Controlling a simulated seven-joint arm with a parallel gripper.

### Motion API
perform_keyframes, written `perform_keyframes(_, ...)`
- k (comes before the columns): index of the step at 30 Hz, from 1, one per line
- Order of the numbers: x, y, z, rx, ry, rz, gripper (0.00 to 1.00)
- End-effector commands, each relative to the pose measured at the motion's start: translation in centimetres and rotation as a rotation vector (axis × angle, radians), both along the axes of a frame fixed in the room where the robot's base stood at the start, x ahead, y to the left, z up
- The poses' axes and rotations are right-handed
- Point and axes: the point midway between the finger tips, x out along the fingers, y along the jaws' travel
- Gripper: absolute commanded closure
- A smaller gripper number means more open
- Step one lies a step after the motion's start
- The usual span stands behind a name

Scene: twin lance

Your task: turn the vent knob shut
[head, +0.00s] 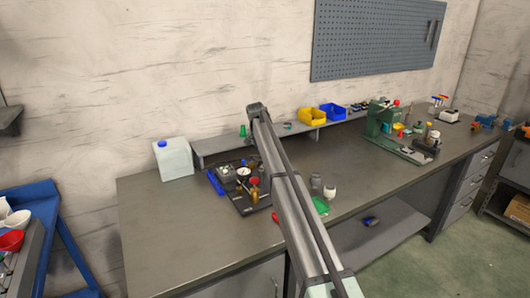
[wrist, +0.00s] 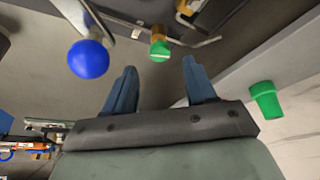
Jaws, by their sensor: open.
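A dark base plate (head: 246,206) on the bench carries a round gauge (head: 243,172), a red knob (head: 254,181) and brass fittings, partly behind my arm. In the wrist view, my gripper (wrist: 158,72) is open, its two blue fingers apart with nothing between them. Just beyond the fingertips is a small brass-sided knob with a green top (wrist: 160,48), roughly in line with the gap. A blue ball-shaped knob (wrist: 88,58) is beyond and left of the left finger. Which knob is the vent knob, I cannot tell. My gripper cannot be made out in the head view.
A green cup-like piece (wrist: 266,100) is right of the gripper, by a pale surface. A white container with a blue cap (head: 173,160) stands on the bench at left. Yellow (head: 311,116) and blue (head: 333,112) bins sit on the shelf. The bench's front left is clear.

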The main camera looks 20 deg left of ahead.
Motion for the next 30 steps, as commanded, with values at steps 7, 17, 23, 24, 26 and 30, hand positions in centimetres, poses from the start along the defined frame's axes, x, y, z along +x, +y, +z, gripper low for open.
perform_keyframes(7,-2.0,0.3,4.7,0.0,-0.001,0.0,0.44)
perform_keyframes(17,-3.4,0.5,8.1,0.0,0.0,0.001,0.44)
perform_keyframes(23,-3.6,0.6,8.6,0.0,0.0,0.0,0.44)
perform_keyframes(24,-3.6,0.5,8.6,0.0,0.0,0.0,0.44)
perform_keyframes(26,-3.6,0.5,8.6,0.0,0.001,0.0,0.44)
perform_keyframes(30,-3.6,0.5,8.6,0.0,0.001,0.0,0.44)
